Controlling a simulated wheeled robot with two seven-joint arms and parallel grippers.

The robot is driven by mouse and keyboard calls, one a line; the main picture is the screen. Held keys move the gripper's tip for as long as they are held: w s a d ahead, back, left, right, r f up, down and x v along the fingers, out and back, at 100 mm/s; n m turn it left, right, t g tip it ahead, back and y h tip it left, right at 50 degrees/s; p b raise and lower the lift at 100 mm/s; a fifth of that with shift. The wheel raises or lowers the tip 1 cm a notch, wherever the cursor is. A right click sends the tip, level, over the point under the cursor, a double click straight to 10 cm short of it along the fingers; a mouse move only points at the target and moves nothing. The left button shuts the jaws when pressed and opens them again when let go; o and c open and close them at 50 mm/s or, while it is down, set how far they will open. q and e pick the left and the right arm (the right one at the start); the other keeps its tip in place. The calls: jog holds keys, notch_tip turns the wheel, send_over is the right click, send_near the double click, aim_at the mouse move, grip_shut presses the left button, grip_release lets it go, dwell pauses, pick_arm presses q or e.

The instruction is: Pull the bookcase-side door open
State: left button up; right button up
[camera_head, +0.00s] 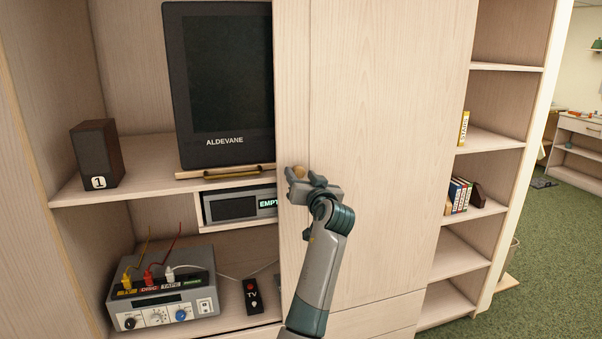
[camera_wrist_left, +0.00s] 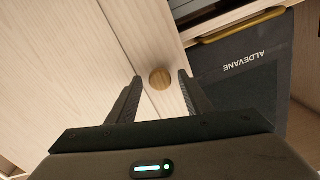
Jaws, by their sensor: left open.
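The bookcase-side door (camera_head: 385,130) is a large pale wood panel next to the open shelves on the right; it looks closed. A round wooden knob (camera_head: 299,171) sits on the pale strip by a vertical seam at the panel's left. My left gripper (camera_head: 303,178) is open at the knob. In the left wrist view, the knob (camera_wrist_left: 160,78) lies between the two spread fingertips (camera_wrist_left: 161,82), with a gap on each side. My right gripper is not in view.
Left of the door is an open compartment with a dark ALDEVANE screen (camera_head: 225,85), a speaker (camera_head: 97,152), a grey device with cables (camera_head: 163,290) and a TV remote (camera_head: 253,297). The bookcase (camera_head: 487,142) stands right.

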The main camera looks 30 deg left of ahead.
pick_arm(q)
jog(key=shift+w+a, duration=0.2)
jog(key=shift+a, duration=0.05)
jog(key=shift+c, duration=0.7)
grip_shut()
jog(key=shift+d, duration=0.1)
